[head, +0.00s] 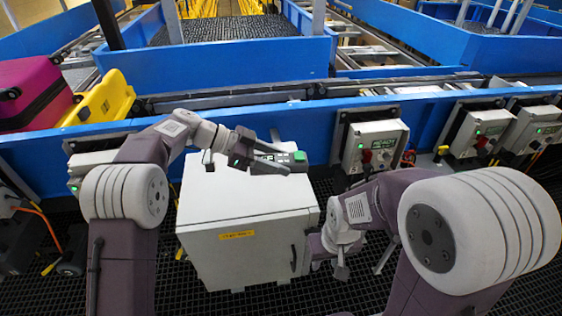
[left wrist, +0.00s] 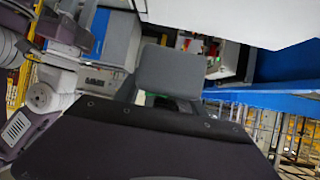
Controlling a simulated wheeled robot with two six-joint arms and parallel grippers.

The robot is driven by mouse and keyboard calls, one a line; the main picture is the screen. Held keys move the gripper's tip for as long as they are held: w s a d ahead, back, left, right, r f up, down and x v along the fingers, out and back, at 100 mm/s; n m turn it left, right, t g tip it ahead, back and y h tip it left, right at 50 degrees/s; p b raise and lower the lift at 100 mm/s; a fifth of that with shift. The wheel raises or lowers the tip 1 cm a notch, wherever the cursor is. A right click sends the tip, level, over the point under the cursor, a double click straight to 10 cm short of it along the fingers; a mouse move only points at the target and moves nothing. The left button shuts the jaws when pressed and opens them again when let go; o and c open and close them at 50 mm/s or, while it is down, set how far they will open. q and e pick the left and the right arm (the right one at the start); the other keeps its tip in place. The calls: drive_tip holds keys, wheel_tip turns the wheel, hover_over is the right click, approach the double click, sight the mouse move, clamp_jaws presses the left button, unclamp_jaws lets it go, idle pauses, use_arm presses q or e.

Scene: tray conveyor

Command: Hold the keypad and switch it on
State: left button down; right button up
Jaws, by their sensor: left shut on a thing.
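The keypad (head: 299,164) is a small grey box with a green button at its right end, in the head view above the white cabinet. My left gripper (head: 268,163) is shut on it from the left, and its fingers cover part of the box. In the left wrist view a grey finger pad of my left gripper (left wrist: 170,72) fills the middle; a small green glow shows below it, and the keypad is mostly hidden. My right gripper (head: 341,270) is low, right of the cabinet, apart from the keypad, pointing down; its jaw opening is unclear.
The white cabinet (head: 230,214) with a yellow label stands on the dark grating below the keypad. Behind it runs a blue conveyor frame (head: 240,118) with several grey control boxes (head: 374,146). A yellow case (head: 104,101) and a magenta suitcase (head: 35,90) lie at left.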

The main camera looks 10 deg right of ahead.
use_arm(q)
drive_tip(key=n+t, duration=0.1)
hover_over(245, 186)
wheel_tip(245, 186, down, 8)
drive_tip(key=shift+f, duration=1.35)
drive_tip(key=shift+f+b, duration=0.35)
drive_tip(key=shift+b, duration=0.1)
drive_tip(key=c, duration=0.8)
unclamp_jaws()
drive_tip(key=shift+c, duration=0.2)
clamp_jaws()
